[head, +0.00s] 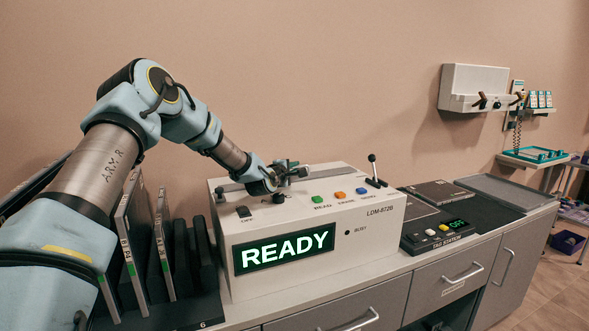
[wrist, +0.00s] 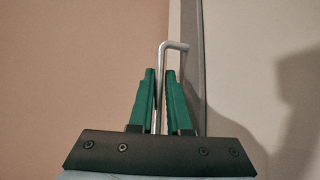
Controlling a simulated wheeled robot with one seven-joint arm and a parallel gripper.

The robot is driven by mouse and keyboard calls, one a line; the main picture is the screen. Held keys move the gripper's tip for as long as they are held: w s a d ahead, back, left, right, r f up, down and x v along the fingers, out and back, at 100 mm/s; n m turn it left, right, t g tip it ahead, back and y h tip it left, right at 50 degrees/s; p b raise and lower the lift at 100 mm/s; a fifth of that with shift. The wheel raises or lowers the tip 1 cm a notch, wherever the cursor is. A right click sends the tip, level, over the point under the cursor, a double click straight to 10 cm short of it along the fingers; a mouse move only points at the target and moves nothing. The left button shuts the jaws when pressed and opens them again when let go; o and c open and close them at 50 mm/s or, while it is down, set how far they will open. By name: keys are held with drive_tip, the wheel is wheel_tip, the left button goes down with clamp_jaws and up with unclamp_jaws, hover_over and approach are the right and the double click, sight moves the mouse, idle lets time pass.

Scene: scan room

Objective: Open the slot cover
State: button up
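Green, orange and blue buttons (head: 340,194) and a small lever (head: 373,170) are on the machine's top. Upright dark plates (head: 135,240) stand left, beside my arm. A tag station (head: 438,232) and a grey tray (head: 505,190) lie to the right.

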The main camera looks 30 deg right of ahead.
clamp_jaws()
drive_tip(key=shift+w+f, duration=0.1)
idle(1.1)
drive_tip(key=w+b, duration=0.1)
drive_tip(key=w, duration=0.1)
drive_tip(key=w+b, duration=0.3)
drive_tip(key=w, duration=0.1)
drive_tip(key=shift+w+d+f, duration=0.1)
drive_tip(key=shift+d, duration=0.25)
drive_tip(key=shift+w, duration=0.15)
drive_tip(key=shift+o, duration=1)
unclamp_jaws()
